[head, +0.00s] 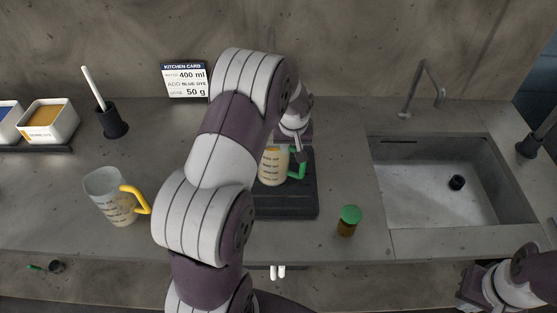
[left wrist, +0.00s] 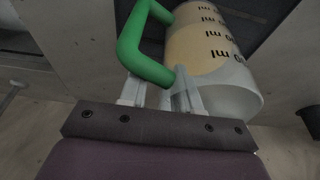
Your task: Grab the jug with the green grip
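The jug with the green grip (head: 272,167) stands upright on a dark mat (head: 290,205) in the head view, with pale tan contents and printed volume marks. It fills the upper right of the left wrist view (left wrist: 205,45). Its green handle (left wrist: 148,50) faces my left gripper. My left gripper (head: 299,157) is at the handle, its two light fingers (left wrist: 160,92) apart with the handle's lower end between or just above them; contact is unclear. My right gripper (head: 474,294) is low at the right, well away from the jug; its fingers do not show clearly.
A jug with a yellow handle (head: 115,195) stands left of my left arm. A green-capped brown jar (head: 348,221) is right of the mat, before the sink (head: 425,190). Powder bins (head: 48,124), a black holder (head: 113,122) and a recipe card (head: 185,82) stand behind.

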